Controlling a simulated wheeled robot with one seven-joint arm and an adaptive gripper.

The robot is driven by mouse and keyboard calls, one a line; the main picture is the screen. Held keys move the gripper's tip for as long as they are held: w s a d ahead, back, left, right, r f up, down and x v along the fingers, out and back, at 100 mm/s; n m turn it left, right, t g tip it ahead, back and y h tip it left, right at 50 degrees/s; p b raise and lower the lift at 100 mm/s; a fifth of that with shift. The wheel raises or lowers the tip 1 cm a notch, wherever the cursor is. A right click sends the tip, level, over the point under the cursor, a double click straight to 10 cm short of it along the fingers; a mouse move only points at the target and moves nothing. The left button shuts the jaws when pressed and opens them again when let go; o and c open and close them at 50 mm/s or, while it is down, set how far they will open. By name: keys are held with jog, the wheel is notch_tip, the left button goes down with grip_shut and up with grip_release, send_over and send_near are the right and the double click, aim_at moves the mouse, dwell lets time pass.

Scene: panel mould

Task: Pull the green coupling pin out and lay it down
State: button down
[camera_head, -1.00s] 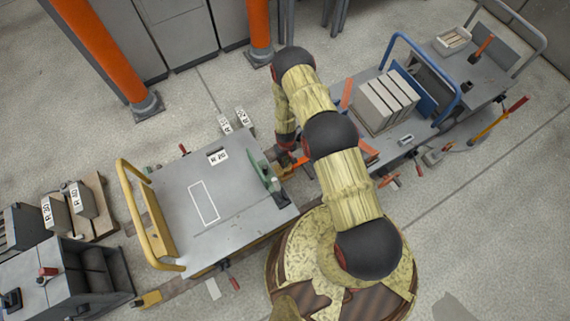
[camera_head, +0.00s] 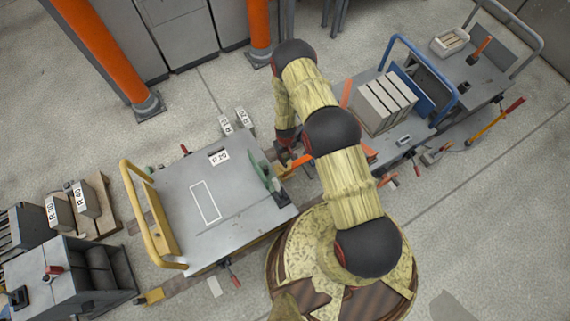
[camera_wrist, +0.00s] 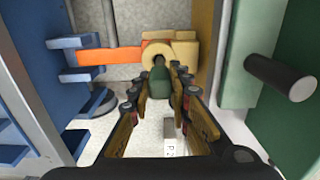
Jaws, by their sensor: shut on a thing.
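The green coupling pin (camera_wrist: 159,84) shows in the wrist view, held upright in the picture between my gripper's two fingers (camera_wrist: 160,78). My gripper is shut on it. The pin's far end meets the yellow coupling eye (camera_wrist: 183,50), which joins an orange drawbar (camera_wrist: 111,57). I cannot tell how far the pin sits in the eye. In the head view my gripper (camera_head: 286,152) is at the gap between the grey-topped cart (camera_head: 240,205) and the blue-handled cart (camera_head: 398,143), mostly hidden by my arm. The pin cannot be made out there.
A green block with a black knob (camera_wrist: 293,79) stands close on the right in the wrist view, and blue metalwork (camera_wrist: 30,100) on the left. The grey-topped cart has a yellow handle (camera_head: 150,220) and a mostly bare top with a white outlined rectangle (camera_head: 205,202).

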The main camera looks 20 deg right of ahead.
jog(key=shift+r+p, duration=1.15)
jog(key=shift+r, duration=0.95)
jog(key=shift+r+p, duration=1.05)
jog(key=shift+r, duration=0.9)
